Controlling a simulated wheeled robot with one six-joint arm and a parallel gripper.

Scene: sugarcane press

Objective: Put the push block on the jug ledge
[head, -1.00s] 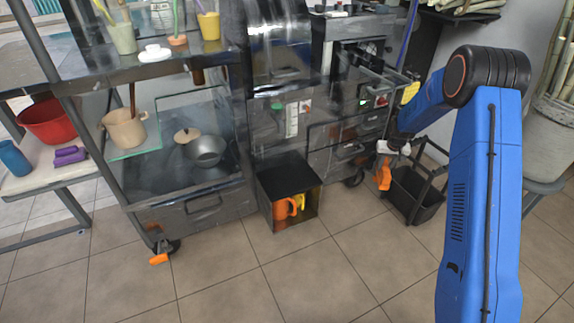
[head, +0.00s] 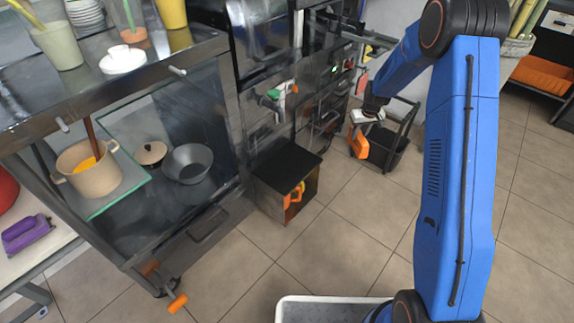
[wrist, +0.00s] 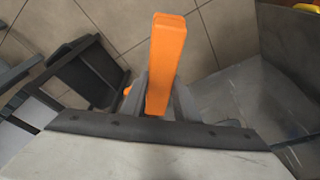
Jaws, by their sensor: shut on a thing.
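The push block looks to be the orange block in my gripper. It shows in the head view (head: 359,146) at the right of centre, and pointing away from the wrist in the wrist view (wrist: 166,65). My gripper (wrist: 160,105) is shut on its near end, holding it above the tiled floor. In the head view my gripper (head: 364,124) is small and partly hidden by the block. A beige jug-like pot (head: 92,176) stands on a glass ledge (head: 128,199) at the left. I cannot tell whether this is the jug ledge.
A dark bin (head: 385,148) stands behind the block. The metal press (head: 262,120) fills the back. A pale tray edge (head: 330,299) shows below.

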